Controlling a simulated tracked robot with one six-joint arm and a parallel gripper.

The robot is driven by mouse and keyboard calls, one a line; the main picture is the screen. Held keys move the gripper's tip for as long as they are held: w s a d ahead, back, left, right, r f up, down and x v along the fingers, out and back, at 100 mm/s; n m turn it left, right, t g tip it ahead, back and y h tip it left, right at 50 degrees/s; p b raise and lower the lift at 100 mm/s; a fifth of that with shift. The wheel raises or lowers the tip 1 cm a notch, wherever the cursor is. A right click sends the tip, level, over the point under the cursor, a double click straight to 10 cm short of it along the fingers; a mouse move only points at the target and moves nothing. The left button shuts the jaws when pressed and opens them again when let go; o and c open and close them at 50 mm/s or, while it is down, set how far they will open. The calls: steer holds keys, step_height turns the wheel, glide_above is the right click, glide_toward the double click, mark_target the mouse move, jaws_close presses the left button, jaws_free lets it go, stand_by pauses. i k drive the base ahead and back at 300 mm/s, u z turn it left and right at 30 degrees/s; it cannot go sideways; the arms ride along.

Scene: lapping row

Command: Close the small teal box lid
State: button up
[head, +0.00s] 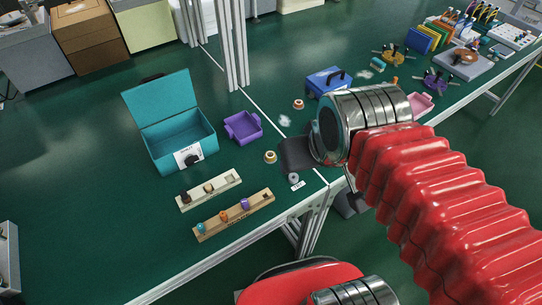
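The small teal box (166,155) stands on the dark green table at the left of the head view. Its lid (160,101) is open and stands up at the back, leaning slightly backward. The box looks empty inside. A white label and a black latch (193,160) show on its front. My gripper (296,154) shows only as a dark grey shape at the end of my arm, to the right of the box and well apart from it. The metal wrist hides most of it, so its fingers cannot be made out.
A purple tray (243,127) sits just right of the box. A pale peg board (209,190) and a wooden peg board (233,214) lie in front. Tape rolls (270,157) lie near my gripper. Metal posts (232,45) rise behind. A blue box (327,82) stands farther back.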

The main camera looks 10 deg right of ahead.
mark_target(160, 96)
steer(key=z, duration=0.55)
steer(key=k, duration=1.3)
steer(key=z, duration=0.2)
steer(key=i, duration=0.45)
steer(key=u, duration=0.75)
steer(key=i, duration=0.6)
steer(key=u, duration=0.55)
steer(key=i, duration=0.75)
steer(key=u, duration=0.1)
